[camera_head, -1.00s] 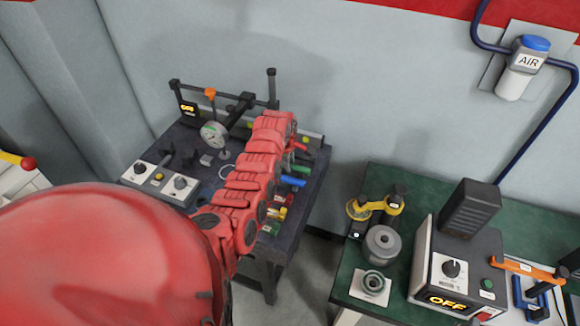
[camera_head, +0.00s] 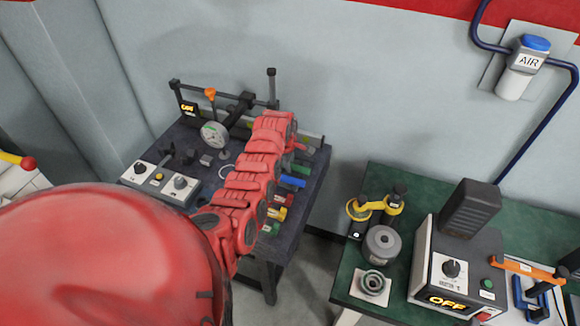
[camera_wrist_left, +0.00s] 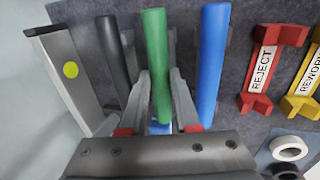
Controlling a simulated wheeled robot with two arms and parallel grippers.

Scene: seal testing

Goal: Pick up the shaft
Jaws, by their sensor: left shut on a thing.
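A green shaft (camera_wrist_left: 155,60) stands out between the two fingers of my left gripper (camera_wrist_left: 160,76) in the left wrist view. The fingers are shut on it, one on each side. A blue shaft (camera_wrist_left: 212,65) is just to the right and a black shaft (camera_wrist_left: 112,60) just to the left, both outside the fingers. In the head view, my red left arm reaches over the dark table (camera_head: 318,180); its fingers are hidden there. The blue shaft (camera_head: 292,181) shows right of the arm. My right gripper is in neither view.
A red REJECT holder (camera_wrist_left: 265,70) and a yellow REWORK holder (camera_wrist_left: 304,85) lie right of the shafts. A dial gauge (camera_head: 214,134) and a control box (camera_head: 160,183) are left of my arm. A green bench (camera_head: 345,275) with equipment stands right, across a floor gap.

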